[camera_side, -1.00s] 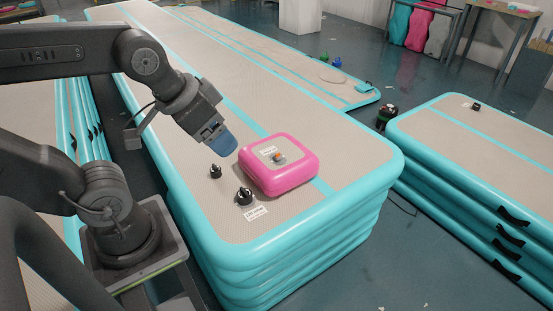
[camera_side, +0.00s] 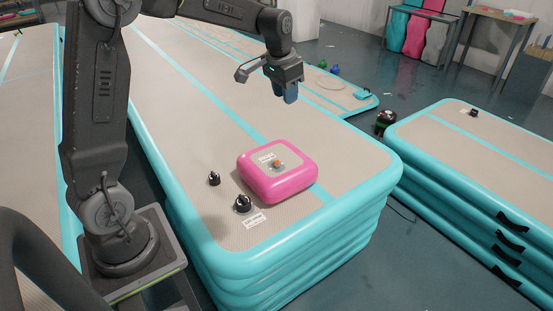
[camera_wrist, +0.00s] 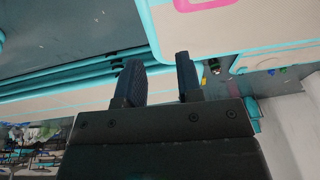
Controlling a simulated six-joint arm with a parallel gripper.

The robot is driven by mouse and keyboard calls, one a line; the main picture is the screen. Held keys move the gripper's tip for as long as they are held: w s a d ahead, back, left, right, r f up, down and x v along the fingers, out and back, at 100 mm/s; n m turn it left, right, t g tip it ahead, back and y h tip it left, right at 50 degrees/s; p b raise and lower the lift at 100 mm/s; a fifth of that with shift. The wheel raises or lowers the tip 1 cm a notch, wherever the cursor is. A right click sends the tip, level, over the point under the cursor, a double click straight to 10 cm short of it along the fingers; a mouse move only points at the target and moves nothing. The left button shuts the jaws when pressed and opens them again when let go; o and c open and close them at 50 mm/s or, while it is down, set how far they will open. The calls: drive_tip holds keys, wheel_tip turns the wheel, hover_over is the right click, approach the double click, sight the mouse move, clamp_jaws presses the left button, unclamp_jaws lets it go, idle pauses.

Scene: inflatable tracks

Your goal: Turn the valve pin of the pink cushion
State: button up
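The pink cushion (camera_side: 300,178) sits on the stacked turquoise-edged track. Its orange valve pin (camera_side: 277,164) stands on the pale patch on its top. My gripper (camera_side: 286,95) hangs fingers-down, raised well above the track and behind the cushion, apart from the pin. In the wrist view my gripper (camera_wrist: 158,65) has two dark blue fingers with a clear, empty gap between them. Only a pink edge of the cushion (camera_wrist: 205,5) shows at the top of that view. The pin is not in the wrist view.
Two black valve caps (camera_side: 214,178) (camera_side: 243,203) and a white label (camera_side: 254,221) are left of and in front of the cushion. A second track stack (camera_side: 470,150) stands at right across a floor gap. The track surface behind the cushion is clear.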

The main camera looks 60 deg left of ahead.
drive_tip(key=w+a+f+g, duration=0.1)
drive_tip(key=w+a+f, duration=0.5)
drive_tip(key=a+f, duration=0.3)
drive_tip(key=g, duration=0.1)
hover_over(276, 162)
wheel_tip(276, 162, down, 12)
drive_tip(key=shift+h, duration=0.4)
drive_tip(key=f, duration=1.4)
drive_tip(key=shift+w+a, duration=0.2)
drive_tip(key=shift+w, duration=0.05)
drive_tip(key=shift+c, duration=0.5)
clamp_jaws()
